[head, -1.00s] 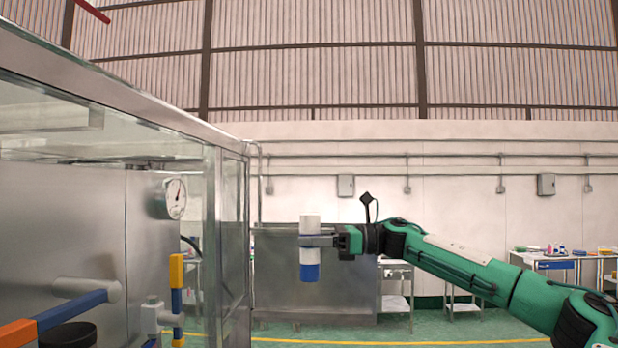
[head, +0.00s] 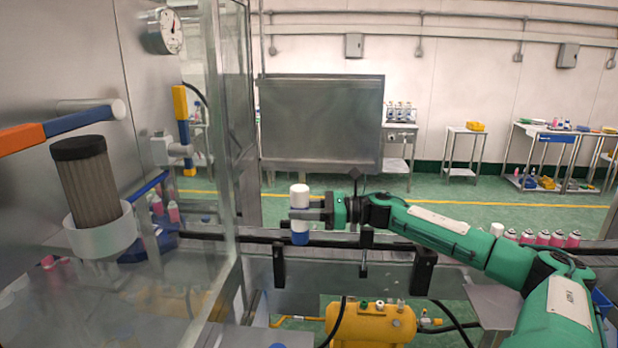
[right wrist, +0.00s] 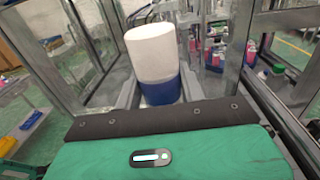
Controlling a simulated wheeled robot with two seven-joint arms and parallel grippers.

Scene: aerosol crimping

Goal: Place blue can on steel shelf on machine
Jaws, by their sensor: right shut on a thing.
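The can, white above and blue at its lower end, shows in the head view (head: 300,194) and in the right wrist view (right wrist: 155,55). My right gripper (head: 304,214) is shut on its middle and holds it nearly upright in the air, just right of the machine's glass side. The machine (head: 80,25) fills the left of the head view, with a gauge, handles and a dark ribbed cylinder in a white cup. I cannot clearly pick out the steel shelf. The left gripper is not in view.
The glass panel (head: 222,170) and its metal frame stand close left of the can. A dark rail and black brackets (head: 425,270) lie under my right arm. A yellow tank (head: 370,325) sits below. Several pink bottles (head: 542,239) stand at right.

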